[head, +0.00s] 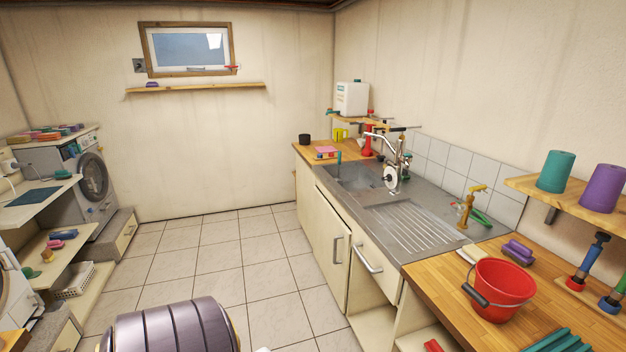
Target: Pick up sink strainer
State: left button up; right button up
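I cannot make out a sink strainer for certain. The grey metal sink (372,208) is set in the counter on the right, with its basin (350,176) at the far end and a ribbed drainboard nearer. Part of the basin floor is hidden or too small to read. A chrome tap (398,150) stands behind the basin. A white round thing with a dark centre (391,179) shows just below the tap, and I cannot tell what it is. Neither of my grippers is in view.
A red bucket (499,290) and purple blocks (518,251) stand on the near wooden counter. A yellow-brown tap-like thing (468,207) is by the drainboard. A washing machine (88,180) and shelves line the left.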

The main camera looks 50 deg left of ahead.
aim_at(338, 179)
jog(key=u, duration=1.6)
jog(key=i+j+z, duration=0.35)
jog(key=i+j, duration=0.25)
jog(key=i+j+z, duration=0.15)
jog(key=i+j, duration=0.2)
jog(key=i+j+z, duration=0.2)
jog(key=i+j, duration=0.2)
jog(key=i+j+z, duration=0.15)
jog(key=j, duration=0.25)
jog(key=i+j+z, duration=0.2)
jog(key=i+j, duration=0.15)
jog(key=i+j+z, duration=0.15)
jog(key=j, duration=0.45)
jog(key=i+j+z, duration=0.15)
jog(key=j, duration=0.4)
jog(key=i, duration=0.1)
